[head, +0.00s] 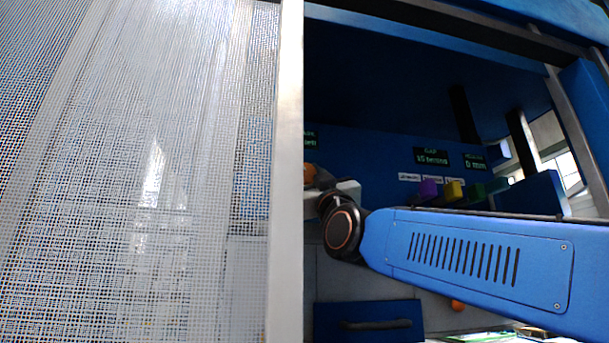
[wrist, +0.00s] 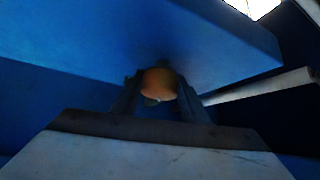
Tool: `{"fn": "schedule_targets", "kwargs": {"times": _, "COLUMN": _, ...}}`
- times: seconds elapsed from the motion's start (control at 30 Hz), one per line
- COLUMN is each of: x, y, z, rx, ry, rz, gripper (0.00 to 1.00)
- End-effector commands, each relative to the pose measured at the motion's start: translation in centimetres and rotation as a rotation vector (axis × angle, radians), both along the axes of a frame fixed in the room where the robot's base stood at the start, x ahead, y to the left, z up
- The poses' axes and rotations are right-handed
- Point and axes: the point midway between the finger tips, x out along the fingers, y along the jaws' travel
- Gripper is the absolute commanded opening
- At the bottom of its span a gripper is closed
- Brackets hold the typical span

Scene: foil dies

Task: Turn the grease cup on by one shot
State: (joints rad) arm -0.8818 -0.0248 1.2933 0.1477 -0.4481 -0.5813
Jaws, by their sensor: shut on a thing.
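In the wrist view my gripper (wrist: 158,104) points at a blue panel. Its two dark fingers are shut on an orange, rounded cap, which I take to be the grease cup (wrist: 159,84). The cup sits against the underside or face of the blue panel, with a dark stem behind it. The fingers cannot be made out there.
A mesh guard with a pale post (head: 287,170) fills the left. Behind my arm are dark displays (head: 432,157) and purple, yellow and green blocks (head: 453,191). A blue drawer (head: 368,322) with a dark handle is below. A small orange knob (head: 457,305) shows under my arm.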

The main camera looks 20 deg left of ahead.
Motion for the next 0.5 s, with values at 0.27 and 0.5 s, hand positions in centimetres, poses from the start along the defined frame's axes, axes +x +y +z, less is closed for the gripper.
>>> {"fn": "schedule_targets", "kwargs": {"times": 0.27, "x": -0.09, "y": 0.12, "z": -0.04, "rx": 0.117, "ry": 0.073, "rz": 0.003, "gripper": 0.18}}
{"fn": "schedule_targets", "kwargs": {"times": 0.5, "x": 0.00, "y": 0.14, "z": -0.11, "rx": 0.226, "ry": 0.141, "rz": 0.001, "gripper": 0.18}}
